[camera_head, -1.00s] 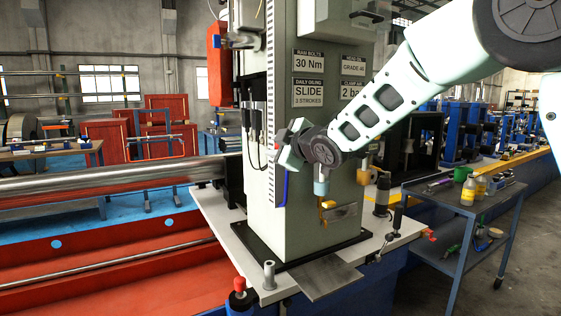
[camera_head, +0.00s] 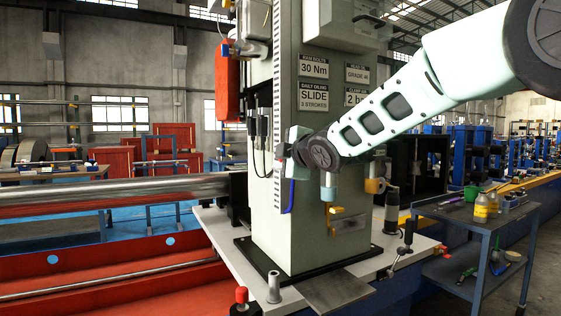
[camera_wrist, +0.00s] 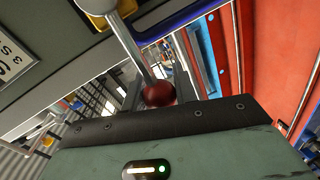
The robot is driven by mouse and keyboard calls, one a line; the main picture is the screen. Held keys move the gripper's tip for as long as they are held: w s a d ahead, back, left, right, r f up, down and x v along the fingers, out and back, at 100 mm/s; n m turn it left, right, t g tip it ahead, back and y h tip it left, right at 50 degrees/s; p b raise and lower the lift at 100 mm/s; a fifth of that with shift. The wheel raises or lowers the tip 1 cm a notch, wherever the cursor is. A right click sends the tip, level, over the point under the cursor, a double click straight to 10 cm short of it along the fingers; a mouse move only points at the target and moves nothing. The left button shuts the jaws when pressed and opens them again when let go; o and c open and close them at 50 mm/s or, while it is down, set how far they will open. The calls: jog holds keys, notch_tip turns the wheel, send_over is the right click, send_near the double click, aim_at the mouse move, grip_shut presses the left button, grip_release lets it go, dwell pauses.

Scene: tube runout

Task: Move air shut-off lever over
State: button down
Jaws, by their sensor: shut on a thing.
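The air shut-off lever shows in the wrist view as a grey rod (camera_wrist: 128,42) with a dark red ball knob (camera_wrist: 158,93) at its near end. The rod runs up to a pivot with a yellow part (camera_wrist: 98,5) at the top edge. My gripper (camera_wrist: 157,88) is shut on the knob, which sits in front of the dark bar of the gripper body. In the head view my gripper (camera_head: 287,157) is at the left front edge of the grey-green machine column (camera_head: 275,225). There the wrist hides most of the lever and its pivot.
A blue curved handle (camera_head: 289,196) hangs just below my gripper. A small yellow fitting (camera_head: 336,210) is on the column to the right. A red box (camera_head: 228,85) hangs upper left. A steel tube (camera_head: 120,190) lies at left. A tool cart (camera_head: 478,222) stands at right.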

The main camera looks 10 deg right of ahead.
jog(key=c, duration=1.1)
grip_release()
jog(key=b+v, duration=0.5)
jog(key=v, duration=1.2)
jog(key=shift+s+b, duration=0.2)
jog(key=shift+b, duration=0.1)
jog(key=shift+d, duration=0.1)
